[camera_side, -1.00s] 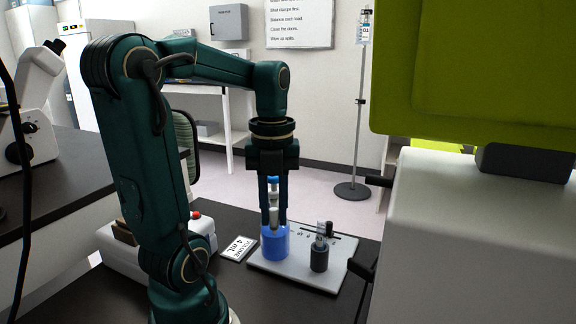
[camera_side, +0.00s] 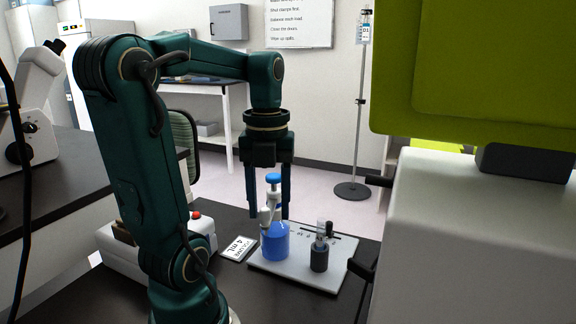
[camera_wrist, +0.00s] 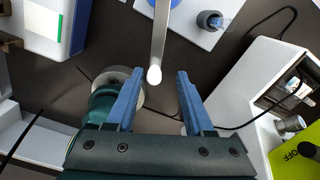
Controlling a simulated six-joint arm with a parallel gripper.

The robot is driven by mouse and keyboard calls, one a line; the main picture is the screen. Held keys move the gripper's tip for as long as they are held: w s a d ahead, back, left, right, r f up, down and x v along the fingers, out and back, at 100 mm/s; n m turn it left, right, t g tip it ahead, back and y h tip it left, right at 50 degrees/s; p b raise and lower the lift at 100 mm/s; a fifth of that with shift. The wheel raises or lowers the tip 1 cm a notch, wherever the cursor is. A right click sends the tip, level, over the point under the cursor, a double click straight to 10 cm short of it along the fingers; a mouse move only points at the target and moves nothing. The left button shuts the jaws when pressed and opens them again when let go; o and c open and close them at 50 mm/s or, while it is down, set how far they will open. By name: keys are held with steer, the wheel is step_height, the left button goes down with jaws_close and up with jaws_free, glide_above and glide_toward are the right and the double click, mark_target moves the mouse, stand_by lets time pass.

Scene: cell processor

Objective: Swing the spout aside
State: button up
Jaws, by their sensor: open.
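The blue bottle (camera_side: 275,243) stands upright on a pale plate (camera_side: 318,277), with a white neck and a blue top (camera_side: 272,178). Its white spout (camera_side: 265,214) hangs down on the near left side of the neck. In the wrist view the spout (camera_wrist: 158,45) runs down from the bottle at the top edge, and its rounded tip lies between my fingertips without visible contact. My gripper (camera_side: 268,208) is open, with its fingers pointing down around the bottle's upper part; it also shows in the wrist view (camera_wrist: 160,75).
A small dark holder with a clear vial (camera_side: 320,258) stands right of the bottle on the plate. A card reading 4 mL (camera_side: 238,248) lies left of it. A white machine with a green panel (camera_side: 480,70) rises at the right.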

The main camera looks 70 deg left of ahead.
steer(key=shift+r, duration=2.35)
steer(key=d+f+n+t, duration=0.2)
steer(key=d+n, duration=0.4)
steer(key=n, duration=0.5)
steer(key=d+f+n+t, duration=0.3)
steer(key=d+n, duration=0.3)
steer(key=n, duration=0.5)
steer(key=shift+w+d+f+t, duration=0.25)
steer(key=shift+f+t, duration=0.05)
steer(key=shift+f, duration=0.55)
